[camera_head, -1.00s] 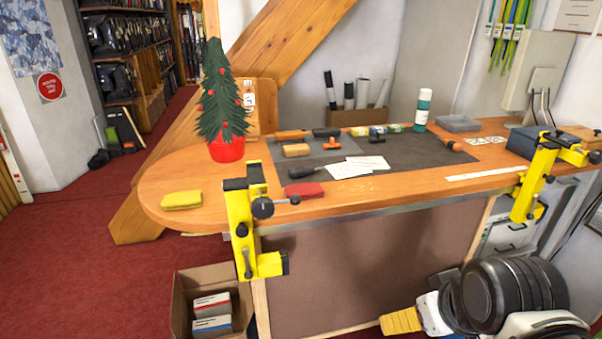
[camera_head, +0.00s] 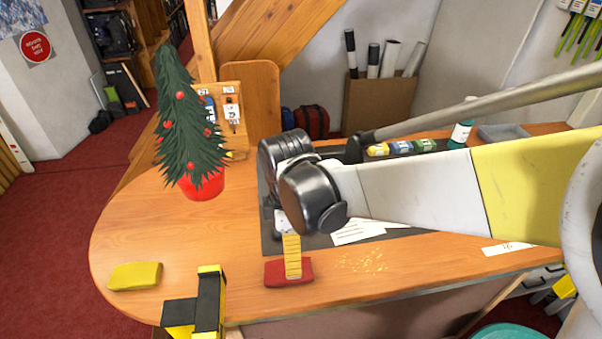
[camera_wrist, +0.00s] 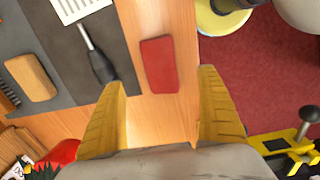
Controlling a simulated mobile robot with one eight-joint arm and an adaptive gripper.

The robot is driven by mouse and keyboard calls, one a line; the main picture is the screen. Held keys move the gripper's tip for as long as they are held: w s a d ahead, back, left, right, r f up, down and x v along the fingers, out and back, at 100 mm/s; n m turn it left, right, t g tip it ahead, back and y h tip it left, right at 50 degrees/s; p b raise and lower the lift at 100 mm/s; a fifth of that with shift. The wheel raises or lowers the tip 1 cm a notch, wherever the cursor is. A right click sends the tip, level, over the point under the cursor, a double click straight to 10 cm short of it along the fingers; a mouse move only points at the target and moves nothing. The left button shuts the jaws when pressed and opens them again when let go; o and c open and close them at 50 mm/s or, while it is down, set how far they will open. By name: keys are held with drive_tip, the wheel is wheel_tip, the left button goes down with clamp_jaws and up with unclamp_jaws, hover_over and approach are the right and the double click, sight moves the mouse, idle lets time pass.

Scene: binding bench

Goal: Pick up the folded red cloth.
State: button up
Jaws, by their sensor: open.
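The folded red cloth (camera_head: 276,273) lies flat on the wooden bench near its front edge. In the wrist view the red cloth (camera_wrist: 158,65) lies ahead of my fingertips, in line with the gap between them. My gripper (camera_head: 292,262) points down over the cloth in the head view, with a yellow finger overlapping it. In the wrist view my gripper (camera_wrist: 164,78) has its two yellow fingers spread wide with nothing between them. I cannot tell the exact height of the fingertips above the cloth.
A folded yellow cloth (camera_head: 135,276) lies at the left end of the bench. A yellow and black clamp (camera_head: 203,302) stands at the front edge. A small tree in a red pot (camera_head: 203,184) stands behind. A dark-handled tool (camera_wrist: 99,62) lies on the mat beside the red cloth.

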drive_tip(key=f, duration=0.3)
drive_tip(key=shift+s+f+b, duration=0.1)
drive_tip(key=shift+s+b, duration=0.15)
drive_tip(key=shift+b, duration=0.15)
drive_tip(key=f, duration=0.2)
drive_tip(key=f+b, duration=0.1)
drive_tip(key=f, duration=0.1)
drive_tip(key=f+b, duration=0.1)
drive_tip(key=f, duration=0.1)
drive_tip(key=shift+w+a, duration=0.15)
drive_tip(key=shift+w, duration=0.1)
drive_tip(key=shift+r, duration=0.1)
drive_tip(key=c, duration=1.1)
